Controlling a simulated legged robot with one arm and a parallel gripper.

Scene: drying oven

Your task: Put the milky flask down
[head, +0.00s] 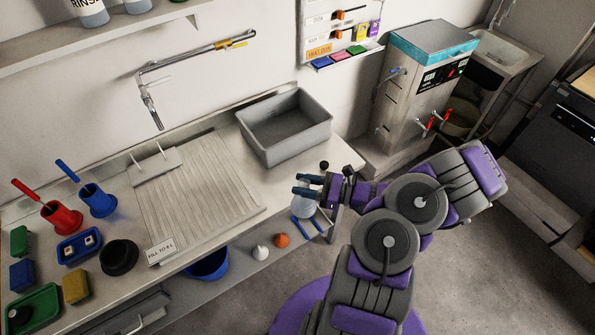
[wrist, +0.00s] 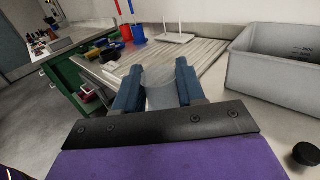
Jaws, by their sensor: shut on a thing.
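The milky flask (head: 304,203) is a small pale, translucent vessel at the front edge of the bench, right of centre in the head view. My gripper (head: 305,188) is shut on its upper part, with blue fingers on either side. In the wrist view the flask (wrist: 161,88) shows as a whitish translucent shape between the two blue fingers (wrist: 157,90). Its lower part is hidden in the wrist view. I cannot tell whether its base touches anything.
A ribbed draining board (head: 195,195) lies left of the gripper, marked with a small label. A grey tub (head: 285,128) stands behind. A black stopper (wrist: 306,154) is on the bench to the right. Red and blue brush holders stand far left. An orange and a white piece sit on the lower shelf.

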